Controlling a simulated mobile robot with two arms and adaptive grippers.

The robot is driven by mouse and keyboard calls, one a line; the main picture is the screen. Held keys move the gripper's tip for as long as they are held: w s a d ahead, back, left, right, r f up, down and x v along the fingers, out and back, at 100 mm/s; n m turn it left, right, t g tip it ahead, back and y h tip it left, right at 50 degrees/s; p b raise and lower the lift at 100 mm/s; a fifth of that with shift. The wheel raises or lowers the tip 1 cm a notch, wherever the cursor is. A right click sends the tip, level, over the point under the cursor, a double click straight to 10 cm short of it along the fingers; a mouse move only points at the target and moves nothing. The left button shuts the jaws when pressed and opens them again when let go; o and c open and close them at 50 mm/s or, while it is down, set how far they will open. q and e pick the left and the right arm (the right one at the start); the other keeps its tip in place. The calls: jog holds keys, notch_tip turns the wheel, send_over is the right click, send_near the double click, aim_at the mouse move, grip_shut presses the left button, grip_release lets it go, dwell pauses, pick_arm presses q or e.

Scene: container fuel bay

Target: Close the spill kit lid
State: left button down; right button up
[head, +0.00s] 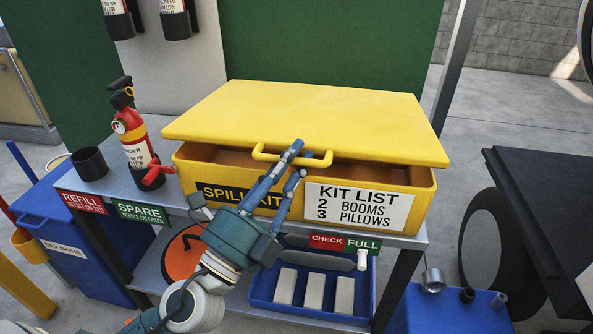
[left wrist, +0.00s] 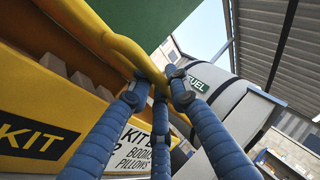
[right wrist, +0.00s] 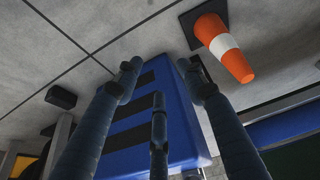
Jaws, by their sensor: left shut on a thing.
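The yellow spill kit (head: 422,205) stands on a grey bench, with its front labels facing me. Its yellow lid (head: 310,115) is partly lowered; a dark gap shows between its front edge and the box rim. My left gripper (head: 297,160) is shut on the lid's yellow handle (head: 262,155) at the front edge. In the left wrist view the fingers close around the handle (left wrist: 150,70), and tan blocks (left wrist: 82,82) show inside the box under the lid (left wrist: 90,28). My right gripper (right wrist: 158,75) is open and empty in the right wrist view; it is outside the head view.
A red fire extinguisher (head: 133,140) and a dark cup (head: 89,164) stand left of the kit. A blue tray (head: 262,288) with pale blocks sits on the shelf below. A black surface (head: 545,185) is at the right. An orange cone (right wrist: 225,50) shows in the right wrist view.

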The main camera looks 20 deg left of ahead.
jog(key=w+a+r+t+y+b, duration=0.15)
jog(key=w+r+t+b, duration=0.25)
jog(key=w+r, duration=0.45)
jog(key=w+a+r+t+b, duration=0.3)
jog(key=w+r+b, duration=0.1)
jog(key=w+r, duration=0.45)
pick_arm(q)
notch_tip(320, 180, down, 6)
jog(key=m+t+h+b, duration=0.1)
jog(key=m+h+b, duration=0.1)
jog(key=b, duration=0.4)
jog(key=shift+s+d+t, duration=0.2)
jog(key=shift+d+t, duration=0.15)
jog(key=shift+t, duration=0.05)
pick_arm(e)
notch_tip(320, 180, up, 26)
jog(key=a+t+y, duration=0.1)
jog(key=t+y, duration=0.2)
jog(key=t, duration=0.5)
jog(key=shift+a+r, duration=0.2)
pick_arm(q)
jog(key=shift+f, duration=0.1)
jog(key=c, duration=1.9)
grip_release()
jog(key=shift+o, duration=1.3)
jog(key=shift+s+a, duration=0.15)
